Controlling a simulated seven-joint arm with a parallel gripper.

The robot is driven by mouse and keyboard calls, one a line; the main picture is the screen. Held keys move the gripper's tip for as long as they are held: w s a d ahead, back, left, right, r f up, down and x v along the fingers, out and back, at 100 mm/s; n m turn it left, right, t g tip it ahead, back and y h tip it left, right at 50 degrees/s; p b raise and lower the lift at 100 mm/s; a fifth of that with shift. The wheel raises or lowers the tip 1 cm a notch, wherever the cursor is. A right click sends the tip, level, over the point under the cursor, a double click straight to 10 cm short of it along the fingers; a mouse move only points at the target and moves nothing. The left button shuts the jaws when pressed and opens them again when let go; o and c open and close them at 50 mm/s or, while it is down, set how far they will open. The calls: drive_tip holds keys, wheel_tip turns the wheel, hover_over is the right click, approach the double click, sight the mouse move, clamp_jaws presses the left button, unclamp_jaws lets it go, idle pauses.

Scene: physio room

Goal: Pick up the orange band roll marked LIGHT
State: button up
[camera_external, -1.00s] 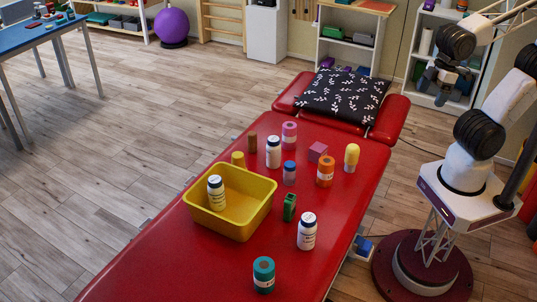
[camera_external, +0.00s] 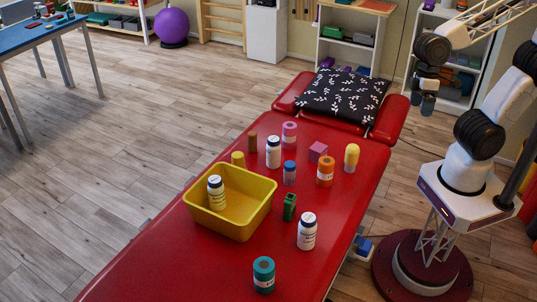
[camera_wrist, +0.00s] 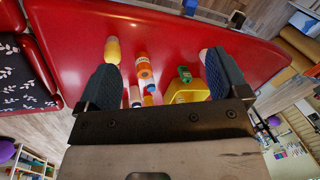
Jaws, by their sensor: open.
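The orange band roll (camera_external: 325,172) stands upright on the red treatment table (camera_external: 125,265), right of its middle, with a pale label on its side. It also shows in the wrist view (camera_wrist: 144,72), between the fingers in the picture but well beyond them; its label text is too small to read. My gripper (camera_external: 422,102) is open and empty, in the air off the right side of the table and above it. Its two dark fingers are spread wide in the wrist view (camera_wrist: 163,78).
A yellow bin (camera_external: 262,207) holds a white bottle (camera_external: 216,192). A green block (camera_external: 289,207), white bottle (camera_external: 307,231) and teal roll (camera_external: 263,275) stand nearer.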

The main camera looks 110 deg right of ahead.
drive_tip(key=w+f+m+y, duration=0.4)
drive_tip(key=w+f+m, duration=0.1)
drive_tip(key=w, duration=0.2)
drive_tip(key=m+t+y, duration=0.5)
drive_tip(key=m+t, duration=0.2)
drive_tip(key=m, duration=1)
hover_over(329, 157)
drive_tip(key=f, duration=1.6)
drive_tip(key=shift+d+f, duration=0.2)
drive_tip(key=shift+f+h, duration=0.1)
drive_tip(key=shift+h, duration=0.2)
drive_tip(key=shift+f, duration=1.85)
drive_tip(key=shift+f, duration=0.15)
